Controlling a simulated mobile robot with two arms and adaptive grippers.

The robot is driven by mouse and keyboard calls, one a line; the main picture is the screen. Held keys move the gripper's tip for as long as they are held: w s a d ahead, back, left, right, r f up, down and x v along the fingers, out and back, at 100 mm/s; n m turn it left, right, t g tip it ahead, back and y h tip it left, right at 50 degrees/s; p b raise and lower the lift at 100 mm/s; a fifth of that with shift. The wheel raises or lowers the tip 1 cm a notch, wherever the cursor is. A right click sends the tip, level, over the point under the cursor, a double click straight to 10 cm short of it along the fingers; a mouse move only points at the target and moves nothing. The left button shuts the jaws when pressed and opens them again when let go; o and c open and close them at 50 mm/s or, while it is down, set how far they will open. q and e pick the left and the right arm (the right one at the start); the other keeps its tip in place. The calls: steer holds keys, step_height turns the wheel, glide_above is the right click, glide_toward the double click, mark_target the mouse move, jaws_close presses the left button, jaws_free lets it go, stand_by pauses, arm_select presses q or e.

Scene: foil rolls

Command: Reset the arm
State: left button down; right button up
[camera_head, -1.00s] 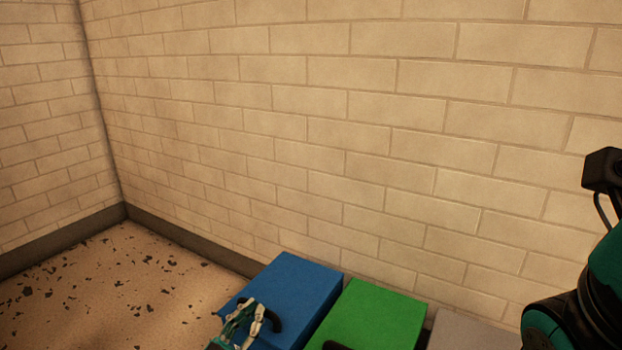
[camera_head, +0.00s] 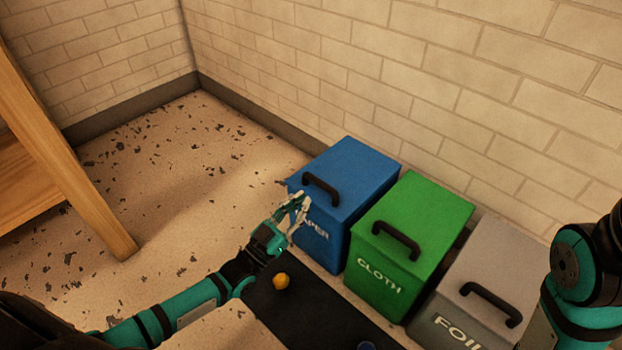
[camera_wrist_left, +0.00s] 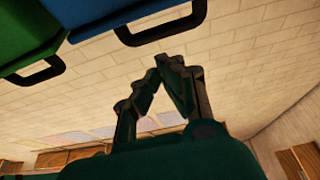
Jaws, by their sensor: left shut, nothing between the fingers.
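My left arm (camera_head: 195,300) reaches in from the lower left in the head view. Its gripper (camera_head: 303,203) is shut and empty, in front of the blue bin's left front side, and covers part of that bin's label. In the left wrist view the two fingers (camera_wrist_left: 160,68) meet at their tips with nothing between them. Part of my right arm (camera_head: 585,265) shows at the right edge of the head view; its gripper is out of the picture.
A blue bin (camera_head: 362,170), a green bin marked CLOTH (camera_head: 425,215) and a grey bin marked FOIL (camera_head: 500,265) stand along the brick wall, lids closed. An orange round thing (camera_head: 281,281) lies on a black mat (camera_head: 310,310). A wooden frame (camera_head: 70,165) stands at left.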

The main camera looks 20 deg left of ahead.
arm_select(q)
steer(key=shift+s+a+f, duration=0.2)
steer(key=shift+s+f, duration=0.3)
steer(key=shift+f, duration=0.1)
steer(key=shift+s+a+f, duration=0.2)
steer(key=shift+s+f, duration=0.3)
steer(key=shift+f, duration=0.1)
